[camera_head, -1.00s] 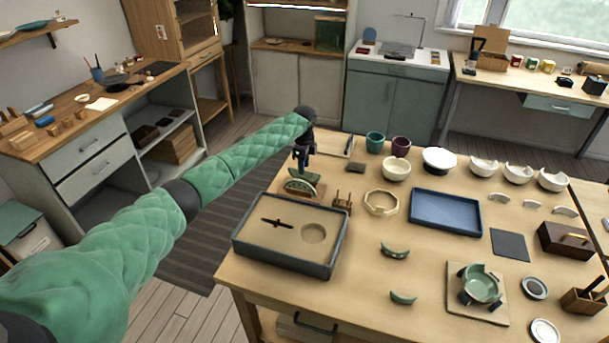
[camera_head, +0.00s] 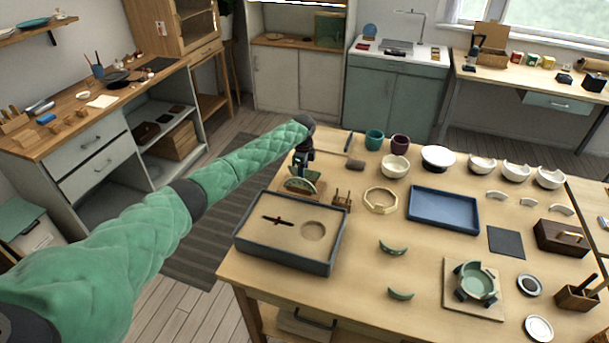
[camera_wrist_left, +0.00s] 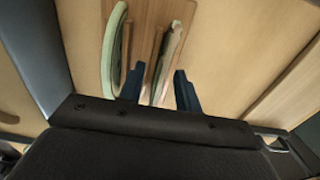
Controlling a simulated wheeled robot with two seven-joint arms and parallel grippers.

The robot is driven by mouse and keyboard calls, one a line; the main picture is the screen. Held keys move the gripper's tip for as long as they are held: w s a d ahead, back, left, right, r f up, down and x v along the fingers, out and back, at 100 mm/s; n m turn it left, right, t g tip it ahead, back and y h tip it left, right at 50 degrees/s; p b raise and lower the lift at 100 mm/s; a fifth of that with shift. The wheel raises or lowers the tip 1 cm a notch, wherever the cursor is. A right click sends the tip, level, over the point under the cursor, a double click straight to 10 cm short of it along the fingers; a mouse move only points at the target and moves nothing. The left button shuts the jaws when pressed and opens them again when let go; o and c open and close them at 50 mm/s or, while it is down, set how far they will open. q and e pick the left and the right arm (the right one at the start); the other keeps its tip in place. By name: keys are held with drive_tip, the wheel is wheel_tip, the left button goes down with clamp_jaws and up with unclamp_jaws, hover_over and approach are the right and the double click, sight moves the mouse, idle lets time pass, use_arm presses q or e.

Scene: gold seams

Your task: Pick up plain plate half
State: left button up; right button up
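A wooden rack (camera_head: 300,186) holds half-plates on edge on the table, behind the sand tray. In the head view a green half-plate (camera_head: 303,180) shows there, partly hidden by my gripper. My left gripper (camera_head: 301,167) points down over the rack. In the left wrist view my left gripper (camera_wrist_left: 160,88) is open. A pale, brownish half-plate (camera_wrist_left: 170,58) stands edge-on in the rack (camera_wrist_left: 148,45), in line with the gap between the fingers. A half-plate with a pale green edge (camera_wrist_left: 113,45) stands left of the fingers. Contact cannot be told. My right gripper is not in view.
The grey-rimmed sand tray (camera_head: 283,265) lies in front of the rack. A small wooden stand (camera_head: 342,200) and an octagonal wooden ring (camera_head: 381,200) stand right of it. A blue tray (camera_head: 444,225) lies farther right. Cups (camera_head: 374,139) stand behind.

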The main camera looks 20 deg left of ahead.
use_arm(q)
drive_tip(key=shift+f, duration=0.2)
idle(0.3)
clamp_jaws()
drive_tip(key=shift+r, duration=0.15)
